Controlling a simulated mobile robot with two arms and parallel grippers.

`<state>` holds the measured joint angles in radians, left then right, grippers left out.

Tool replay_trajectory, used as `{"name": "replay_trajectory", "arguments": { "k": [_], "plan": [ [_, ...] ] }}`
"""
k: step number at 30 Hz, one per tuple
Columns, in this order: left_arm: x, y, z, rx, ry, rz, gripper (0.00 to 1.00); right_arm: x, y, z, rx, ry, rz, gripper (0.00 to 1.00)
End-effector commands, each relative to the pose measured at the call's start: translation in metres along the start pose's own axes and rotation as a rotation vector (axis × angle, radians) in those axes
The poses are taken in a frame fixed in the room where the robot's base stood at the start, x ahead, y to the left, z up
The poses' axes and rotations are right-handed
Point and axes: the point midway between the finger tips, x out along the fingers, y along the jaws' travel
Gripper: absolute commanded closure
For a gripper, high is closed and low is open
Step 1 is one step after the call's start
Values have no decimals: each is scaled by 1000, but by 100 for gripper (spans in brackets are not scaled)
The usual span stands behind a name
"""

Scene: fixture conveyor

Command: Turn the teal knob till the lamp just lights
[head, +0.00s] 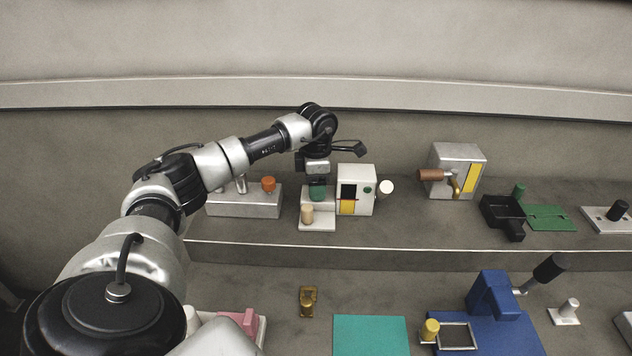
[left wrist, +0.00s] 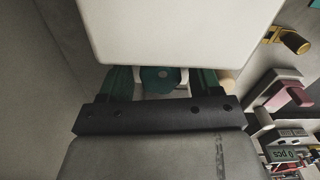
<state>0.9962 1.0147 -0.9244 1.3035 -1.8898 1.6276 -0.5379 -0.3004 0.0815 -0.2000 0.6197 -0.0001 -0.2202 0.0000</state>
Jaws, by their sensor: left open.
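The teal knob (head: 317,193) stands on a small white base (head: 318,225) on the raised ledge. My left gripper (head: 317,184) is pointed down right over it, with its jaws at the knob's top. In the left wrist view the round top of the teal knob (left wrist: 157,79) shows between the two fingers, which are open on either side of it. I cannot tell whether they touch it. Which thing is the lamp is not certain; a white round piece (head: 386,187) beside the white box shows no clear glow.
A white box (head: 366,177) with a yellow panel stands just right of the knob. A tan peg (head: 307,213) stands close in front. A grey block with an orange knob (head: 268,184) is at left. A grey box with a brown handle (head: 430,175) is farther right.

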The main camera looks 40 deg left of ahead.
Motion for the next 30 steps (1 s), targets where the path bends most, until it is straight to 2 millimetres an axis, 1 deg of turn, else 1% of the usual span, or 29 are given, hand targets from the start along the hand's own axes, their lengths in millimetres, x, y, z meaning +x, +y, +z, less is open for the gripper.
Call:
{"name": "replay_trajectory", "arguments": {
  "k": [8, 11, 15, 18, 22, 30],
  "plan": [
    [2, 0, 0, 0, 0, 0, 36, 0, 0, 0, 0, 0, 0, 36],
    [2, 0, 0, 0, 0, 0, 50, 0, 0, 0, 0, 0, 0, 36],
    [2, 0, 0, 0, 0, 0, 71, 0, 0, 0, 0, 0, -1, 36],
    [2, 0, 0, 0, 0, 0, 85, 0, -1, 0, 0, 1, -1, 36],
    [1, 0, 0, -30, 0, 0, 85, -1, -2, -1, 1, 1, -2, 36],
    [1, 0, 0, -216, -1, 0, 85, -4, -2, -1, 1, 1, -3, 36]
  ]
}}
